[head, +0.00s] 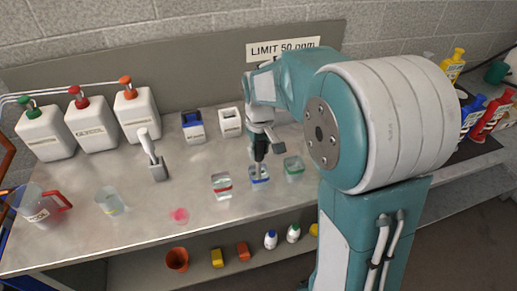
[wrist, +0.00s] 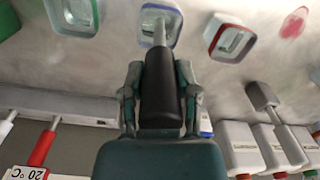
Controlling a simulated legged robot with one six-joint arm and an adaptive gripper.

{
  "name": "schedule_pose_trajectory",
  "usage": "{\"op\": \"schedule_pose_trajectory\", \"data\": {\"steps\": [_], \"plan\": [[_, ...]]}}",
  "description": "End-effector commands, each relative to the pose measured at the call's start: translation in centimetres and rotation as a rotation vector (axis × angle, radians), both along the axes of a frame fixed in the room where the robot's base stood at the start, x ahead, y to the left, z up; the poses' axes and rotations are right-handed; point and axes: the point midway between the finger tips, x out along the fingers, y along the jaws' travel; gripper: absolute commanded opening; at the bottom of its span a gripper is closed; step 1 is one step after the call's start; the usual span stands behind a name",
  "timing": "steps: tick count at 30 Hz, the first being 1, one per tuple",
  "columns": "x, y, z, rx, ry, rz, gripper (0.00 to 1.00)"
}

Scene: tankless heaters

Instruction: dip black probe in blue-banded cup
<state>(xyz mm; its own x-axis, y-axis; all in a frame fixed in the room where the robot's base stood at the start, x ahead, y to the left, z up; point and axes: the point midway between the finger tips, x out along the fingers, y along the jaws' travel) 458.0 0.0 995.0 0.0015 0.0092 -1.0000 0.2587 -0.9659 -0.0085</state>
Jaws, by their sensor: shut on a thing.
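My gripper (head: 260,140) is shut on the black probe (head: 260,152), above the blue-banded cup (head: 259,178). In the wrist view the black probe (wrist: 161,95) sits upright in the picture between the two fingers of my gripper (wrist: 160,100). Its pale metal shaft reaches into the outline of the blue-banded cup (wrist: 175,30). The shaft tip appears inside the cup's mouth; its exact depth cannot be told. The cup stands upright on the metal bench and holds clear liquid.
A red-banded cup (head: 221,187) stands close on the left, a green-banded cup (head: 294,170) close on the right. A pink spill (head: 179,216), a clear beaker (head: 110,203) and a grey holder with a white-handled tool (head: 158,171) lie further left. White jugs (head: 137,110) line the back.

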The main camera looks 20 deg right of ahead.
Motion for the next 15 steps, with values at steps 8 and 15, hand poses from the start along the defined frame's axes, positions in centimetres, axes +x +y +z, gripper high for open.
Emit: {"op": "schedule_pose_trajectory", "data": {"steps": [8,15], "plan": [[0.0,-0.01,-0.36,0.0,0.0,0.0,0.0],[0.0,0.0,-0.66,0.0,0.0,0.0,0.0]]}}
